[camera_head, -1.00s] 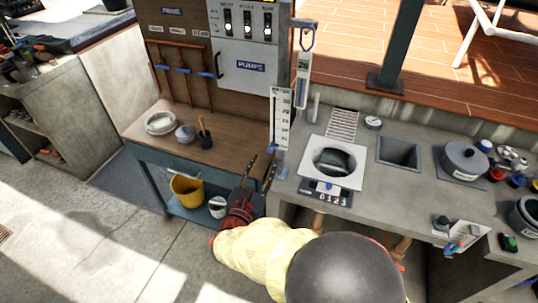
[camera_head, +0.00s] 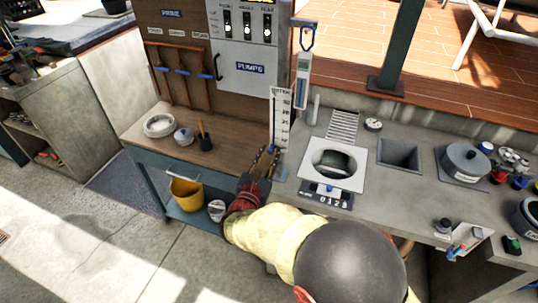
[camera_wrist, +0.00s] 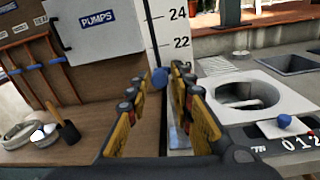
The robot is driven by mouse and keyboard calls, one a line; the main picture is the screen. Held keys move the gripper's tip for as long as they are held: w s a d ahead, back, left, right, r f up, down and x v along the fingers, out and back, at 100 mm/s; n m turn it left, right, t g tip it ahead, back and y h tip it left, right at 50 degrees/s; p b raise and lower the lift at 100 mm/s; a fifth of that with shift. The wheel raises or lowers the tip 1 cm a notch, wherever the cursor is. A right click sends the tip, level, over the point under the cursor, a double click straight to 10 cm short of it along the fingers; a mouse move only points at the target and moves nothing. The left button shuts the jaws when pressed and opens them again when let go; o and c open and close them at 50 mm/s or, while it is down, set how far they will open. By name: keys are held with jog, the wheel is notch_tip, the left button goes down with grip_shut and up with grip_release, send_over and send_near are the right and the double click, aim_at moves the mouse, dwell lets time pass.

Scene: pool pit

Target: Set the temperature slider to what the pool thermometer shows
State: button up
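The temperature slider is a tall white scale (camera_head: 282,118) with a blue knob, standing at the left end of the grey counter. In the wrist view the scale (camera_wrist: 168,28) shows 24 and 22, and the blue knob (camera_wrist: 159,77) sits below the 22 mark. The pool thermometer (camera_head: 303,68) hangs from a blue hook behind the scale; its small display is too small to read surely now. My gripper (camera_head: 266,152) is in front of the scale's lower part. In the wrist view my gripper (camera_wrist: 157,82) is open, with the knob seen between its fingertips; contact cannot be told.
A skimmer opening with a white frame (camera_head: 312,174) and a counter reading 0123 (camera_head: 326,199) lie right of the scale. The PUMPS cabinet (camera_head: 245,75) stands behind left. A yellow bucket (camera_head: 186,194) is under the wooden bench (camera_head: 165,150). A grey sink (camera_head: 399,154) is further right.

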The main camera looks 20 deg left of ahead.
aim_at(274, 120)
grip_shut()
dwell(0.4)
notch_tip(274, 120, up, 11)
jog(key=p, duration=0.5)
jog(key=shift+f, duration=0.25)
jog(key=shift+o, duration=1.5)
grip_release()
jog(key=shift+o, duration=0.4)
